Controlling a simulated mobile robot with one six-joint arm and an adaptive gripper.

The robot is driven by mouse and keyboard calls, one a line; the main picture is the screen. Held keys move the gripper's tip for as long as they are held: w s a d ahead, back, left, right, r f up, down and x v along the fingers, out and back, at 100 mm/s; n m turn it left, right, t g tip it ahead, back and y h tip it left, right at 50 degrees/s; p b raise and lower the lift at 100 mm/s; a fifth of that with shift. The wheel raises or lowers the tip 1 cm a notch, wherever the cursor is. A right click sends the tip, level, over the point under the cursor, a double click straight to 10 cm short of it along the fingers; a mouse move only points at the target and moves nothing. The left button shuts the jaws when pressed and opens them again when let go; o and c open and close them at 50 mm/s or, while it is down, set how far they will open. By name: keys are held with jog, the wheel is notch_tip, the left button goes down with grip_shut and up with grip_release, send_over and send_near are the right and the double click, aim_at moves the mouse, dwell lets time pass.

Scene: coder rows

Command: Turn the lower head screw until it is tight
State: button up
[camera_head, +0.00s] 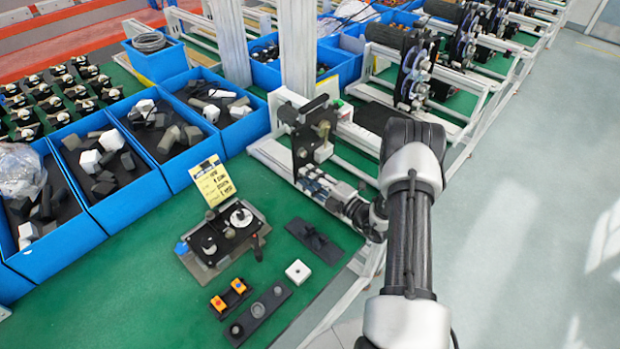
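A black coder head (302,145) stands upright on a white frame at the end of the row, right of the blue bins. The lower head screw cannot be picked out at this size. My gripper (308,178) is at the lower part of the head, reaching in from the right. Its fingers are small and dark against the head's base, so I cannot tell whether they touch the screw or how far apart they are. My wrist partly covers the lower right of the head's mounting.
Blue bins (118,215) with grey and white parts line the left. A black fixture (222,238) with a yellow label (213,180), a white block (298,271) and a button box (230,297) sit on the green bench top. White rails run behind the head.

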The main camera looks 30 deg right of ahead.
jog(key=shift+o, duration=0.6)
jog(key=v, duration=1.2)
jog(key=shift+a, duration=0.1)
